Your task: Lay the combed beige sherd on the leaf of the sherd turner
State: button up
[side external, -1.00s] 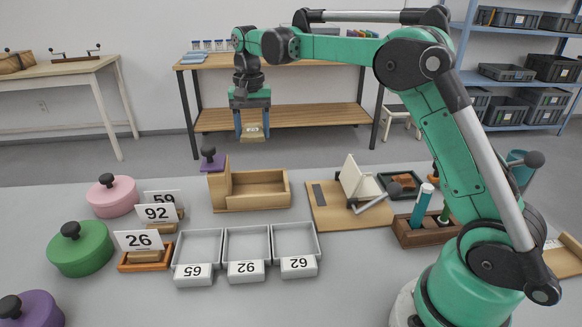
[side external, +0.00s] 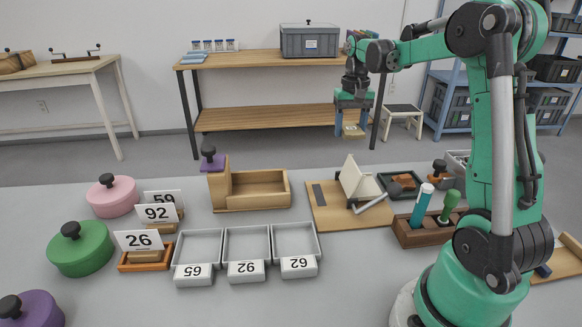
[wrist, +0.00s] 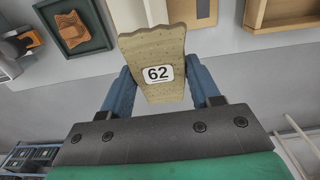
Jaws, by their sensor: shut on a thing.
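My gripper (side external: 353,124) is shut on the beige sherd (side external: 352,131) and holds it in the air, above and behind the sherd turner in the side view. In the wrist view the sherd (wrist: 163,45) sits between the two blue fingers and bears a white label reading 62. The comb marks cannot be made out clearly. The sherd turner (side external: 327,215) is a wooden board on the table with a cream leaf (side external: 352,176) standing tilted and a grey lever beside it. Part of the turner shows beyond the sherd in the wrist view.
Three grey trays (side external: 247,243) labelled 65, 92 and 62 stand left of the turner. A dark green tray (side external: 402,184) with an orange-brown piece lies right of it. A wooden tool holder (side external: 427,230) stands in front of that, and an open wooden box (side external: 255,190) to the left.

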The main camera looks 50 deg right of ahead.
jog(key=s+d+f, duration=0.2)
jog(key=s+f, duration=0.1)
jog(key=s, duration=0.4)
send_over(367, 185)
jog(key=shift+s+d+f, duration=0.15)
jog(key=shift+f, duration=0.7)
jog(key=shift+s+d+f, duration=0.15)
jog(key=shift+f, duration=0.7)
jog(key=shift+s+d+f, duration=0.15)
jog(key=shift+f, duration=0.7)
jog(key=shift+w+a+f, duration=0.35)
jog(key=shift+a+f, duration=0.05)
jog(key=shift+f, duration=0.3)
jog(key=shift+w+a+f, duration=0.1)
jog(key=shift+f, duration=0.25)
jog(key=shift+f, duration=0.25)
